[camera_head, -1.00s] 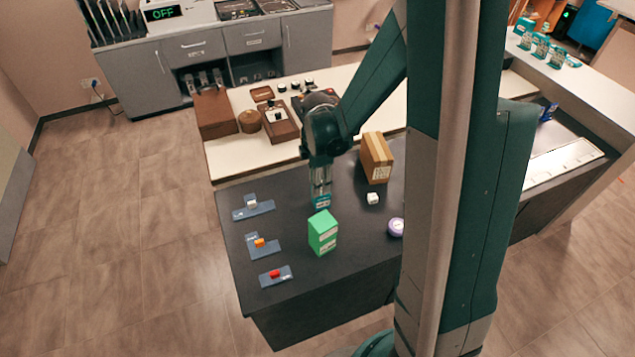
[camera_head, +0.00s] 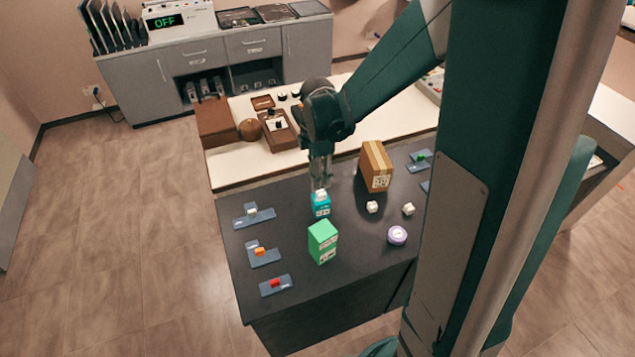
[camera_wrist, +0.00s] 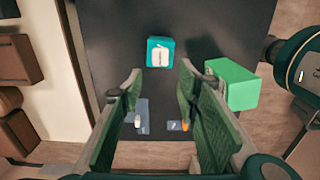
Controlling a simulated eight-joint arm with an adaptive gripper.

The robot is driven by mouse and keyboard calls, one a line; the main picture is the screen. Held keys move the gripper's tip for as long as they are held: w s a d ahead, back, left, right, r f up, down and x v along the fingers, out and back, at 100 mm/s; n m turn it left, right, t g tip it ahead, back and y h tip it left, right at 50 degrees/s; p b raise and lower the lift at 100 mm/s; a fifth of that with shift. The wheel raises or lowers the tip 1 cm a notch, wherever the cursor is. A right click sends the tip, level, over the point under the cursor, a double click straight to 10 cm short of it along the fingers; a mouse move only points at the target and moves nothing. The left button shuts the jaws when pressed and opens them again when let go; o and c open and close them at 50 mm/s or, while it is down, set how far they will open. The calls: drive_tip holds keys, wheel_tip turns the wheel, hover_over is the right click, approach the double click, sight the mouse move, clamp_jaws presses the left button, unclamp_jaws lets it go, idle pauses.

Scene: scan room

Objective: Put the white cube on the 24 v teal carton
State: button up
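The teal carton (camera_head: 321,208) stands upright on the dark table, below my gripper. A white cube (camera_head: 321,193) appears to rest on its top. In the wrist view the teal carton (camera_wrist: 151,61) is ahead of the fingers, with the white cube (camera_wrist: 160,56) near the middle of its top. My gripper (camera_head: 320,172) is just above the cube, pointing down. In the wrist view my gripper (camera_wrist: 161,78) has its fingers wide apart with nothing between them. The lettering on the carton is too small to read.
A green carton (camera_head: 322,242) stands close in front. Blue holders with small blocks (camera_head: 263,254) line the left edge.

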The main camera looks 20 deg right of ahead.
drive_tip(key=shift+r, duration=2.35)
drive_tip(key=s+a+r+m+t, duration=0.2)
drive_tip(key=s+r+m+t, duration=0.1)
drive_tip(key=s+r+m, duration=0.4)
drive_tip(key=s+a+r+m+t, duration=0.2)
drive_tip(key=s+r+m+t, duration=0.2)
drive_tip(key=s+r+m, duration=0.4)
drive_tip(key=shift+s+a+r+m, duration=0.3)
drive_tip(key=shift+s+m, duration=1.1)
drive_tip(key=shift+s, duration=1.1)
drive_tip(key=shift+f, duration=0.1)
